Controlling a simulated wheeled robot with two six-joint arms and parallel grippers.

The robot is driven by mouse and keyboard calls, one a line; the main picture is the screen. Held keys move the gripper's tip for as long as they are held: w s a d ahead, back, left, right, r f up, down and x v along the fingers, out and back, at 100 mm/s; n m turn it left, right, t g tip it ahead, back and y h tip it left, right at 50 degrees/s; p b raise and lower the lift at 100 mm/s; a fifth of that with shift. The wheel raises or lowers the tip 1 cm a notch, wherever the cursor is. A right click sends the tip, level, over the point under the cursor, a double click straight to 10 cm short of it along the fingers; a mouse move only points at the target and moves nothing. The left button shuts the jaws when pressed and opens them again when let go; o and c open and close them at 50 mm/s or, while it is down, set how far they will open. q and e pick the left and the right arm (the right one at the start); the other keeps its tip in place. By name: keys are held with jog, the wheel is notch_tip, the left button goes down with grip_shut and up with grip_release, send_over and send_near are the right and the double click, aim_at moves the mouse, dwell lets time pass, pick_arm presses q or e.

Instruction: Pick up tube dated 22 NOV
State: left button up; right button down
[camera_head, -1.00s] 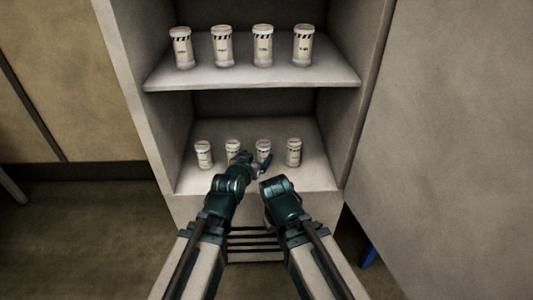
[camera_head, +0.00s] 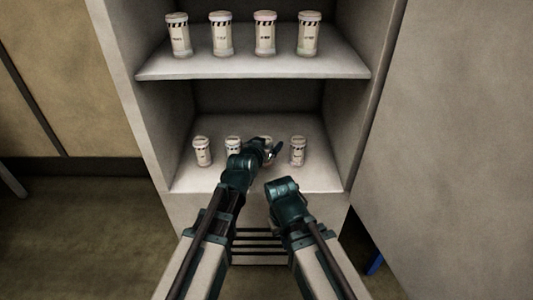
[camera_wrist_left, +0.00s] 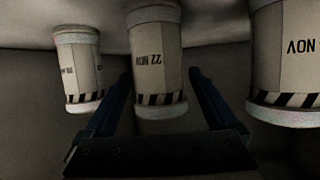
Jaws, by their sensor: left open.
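The tube dated 22 NOV (camera_wrist_left: 156,62) shows in the left wrist view, upside down, with its striped end low in the picture. It lies between the two open fingers in that view, with a gap on both sides. In the head view it is the third tube from the left (camera_head: 265,139) on the lower shelf, mostly hidden by my left gripper. My left gripper (camera_head: 269,146) is open and empty, in front of that tube. My right arm ends in front of the cabinet, below the lower shelf's edge in the picture; its fingers do not show.
Neighbouring tubes stand close on both sides, a left one (camera_head: 233,146) and a right one (camera_head: 297,151); a further tube (camera_head: 202,152) stands at far left. The upper shelf (camera_head: 250,68) overhangs with a row of tubes. Cabinet side walls bound the lower shelf (camera_head: 315,178).

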pick_arm(q)
jog(key=shift+x, duration=0.8)
jog(key=shift+c, duration=0.2)
grip_shut()
jog(key=shift+r, duration=0.25)
